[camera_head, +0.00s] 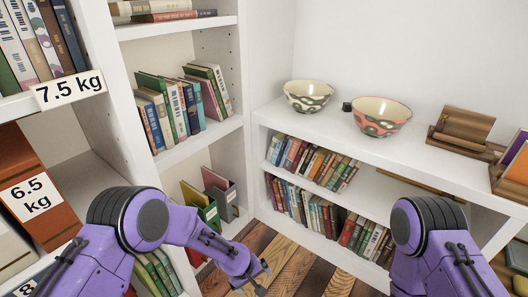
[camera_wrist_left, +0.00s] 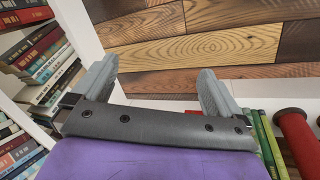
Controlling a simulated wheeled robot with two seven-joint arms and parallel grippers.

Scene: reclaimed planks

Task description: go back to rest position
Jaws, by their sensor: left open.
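My left gripper (camera_head: 262,278) hangs low over the plank floor (camera_head: 290,262), in front of the white shelves. In the left wrist view the left gripper (camera_wrist_left: 154,82) has its two grey fingers wide apart, with nothing between them. Wooden planks (camera_wrist_left: 225,45) show beyond the fingers. My right arm shows at the lower right of the head view as a bent purple link, and its gripper is outside the picture.
White bookshelves (camera_head: 245,150) stand left and ahead, close to the left arm. Weight labels (camera_head: 70,89) mark the left shelves. A red rounded object (camera_wrist_left: 299,140) is near the left gripper.

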